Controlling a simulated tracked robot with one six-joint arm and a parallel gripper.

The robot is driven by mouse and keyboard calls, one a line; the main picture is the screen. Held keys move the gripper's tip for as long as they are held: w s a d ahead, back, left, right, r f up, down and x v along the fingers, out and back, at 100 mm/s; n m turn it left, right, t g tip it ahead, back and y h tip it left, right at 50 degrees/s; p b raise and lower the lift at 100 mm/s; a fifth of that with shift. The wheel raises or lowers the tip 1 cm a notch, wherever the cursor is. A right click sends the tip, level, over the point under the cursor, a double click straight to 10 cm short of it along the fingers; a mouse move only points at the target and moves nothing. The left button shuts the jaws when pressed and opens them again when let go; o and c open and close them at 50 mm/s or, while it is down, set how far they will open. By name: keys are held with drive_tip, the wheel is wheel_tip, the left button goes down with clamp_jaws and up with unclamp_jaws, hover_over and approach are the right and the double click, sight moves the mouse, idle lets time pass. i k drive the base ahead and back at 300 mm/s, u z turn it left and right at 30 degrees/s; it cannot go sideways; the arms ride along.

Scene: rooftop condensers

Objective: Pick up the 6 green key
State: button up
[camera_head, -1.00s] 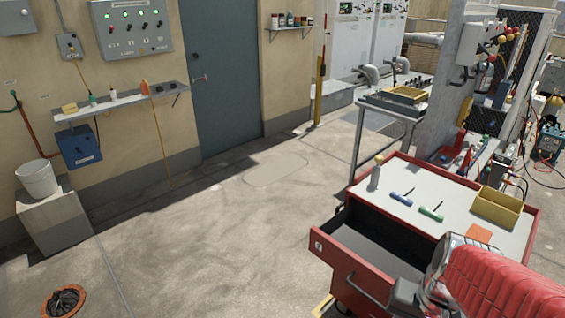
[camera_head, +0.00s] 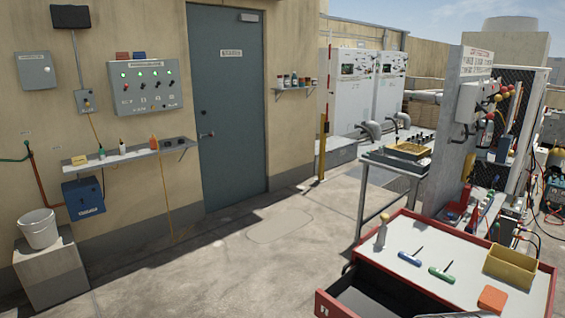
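The green key (camera_head: 441,274) is a T-shaped tool with a green handle and a thin dark shaft. It lies on the light top of the red tool cart (camera_head: 545,293) at the lower right. A similar key with a blue handle (camera_head: 409,258) lies to its left, apart from it. Any number on the keys is too small to read.
On the cart top stand a pale bottle (camera_head: 382,232), a yellow bin (camera_head: 510,267) and an orange block (camera_head: 492,298). The cart's drawer (camera_head: 375,300) is open at the front. A grey panel (camera_head: 455,140) rises behind the cart. Floor left of the cart is clear.

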sight(443, 274)
drive_tip(key=k, duration=1.35)
drive_tip(key=z, duration=0.55)
drive_tip(key=i, duration=1.5)
drive_tip(key=u, duration=0.45)
